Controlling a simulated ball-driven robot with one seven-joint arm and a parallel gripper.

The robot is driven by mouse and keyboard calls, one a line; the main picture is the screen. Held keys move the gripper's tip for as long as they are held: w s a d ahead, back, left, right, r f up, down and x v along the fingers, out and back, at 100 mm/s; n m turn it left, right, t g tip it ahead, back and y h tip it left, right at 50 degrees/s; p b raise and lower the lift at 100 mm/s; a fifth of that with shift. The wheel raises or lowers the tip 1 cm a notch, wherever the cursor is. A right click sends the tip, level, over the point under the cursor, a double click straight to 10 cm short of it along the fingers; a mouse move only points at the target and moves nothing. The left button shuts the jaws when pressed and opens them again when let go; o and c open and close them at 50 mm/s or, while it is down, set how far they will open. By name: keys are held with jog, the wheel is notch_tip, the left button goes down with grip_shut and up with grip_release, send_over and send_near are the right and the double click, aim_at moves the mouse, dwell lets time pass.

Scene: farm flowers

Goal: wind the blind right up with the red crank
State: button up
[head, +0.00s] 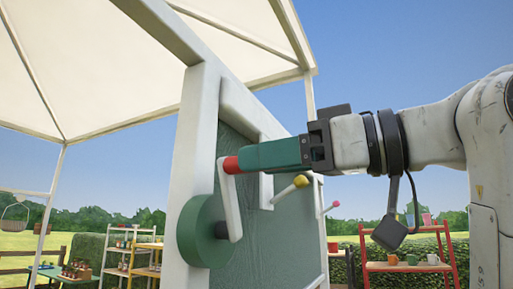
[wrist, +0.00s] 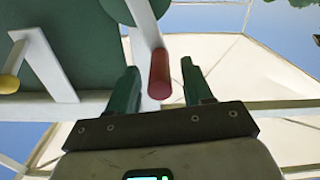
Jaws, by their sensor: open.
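The red crank handle (head: 231,165) sits at the top end of a white crank arm (head: 229,205), which rises from a round green hub (head: 203,231) on a white-framed green panel (head: 263,235). In the wrist view the red handle (wrist: 159,76) stands between the two green fingers, with a gap on either side. My gripper (wrist: 160,66) is open around it, not closed on it. In the head view my gripper (head: 245,158) reaches in from the right, its tips at the handle. I cannot tell which part is the blind.
A yellow-knobbed handle (head: 300,181) and a pink-knobbed handle (head: 335,204) stick out from the same structure, to the right and below my gripper. A cream canopy (head: 90,65) is overhead. A red shelf (head: 410,266) with pots and other shelves (head: 130,250) stand behind on grass.

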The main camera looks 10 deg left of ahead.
jog(key=shift+x, duration=1.2)
jog(key=shift+c, duration=0.4)
grip_shut()
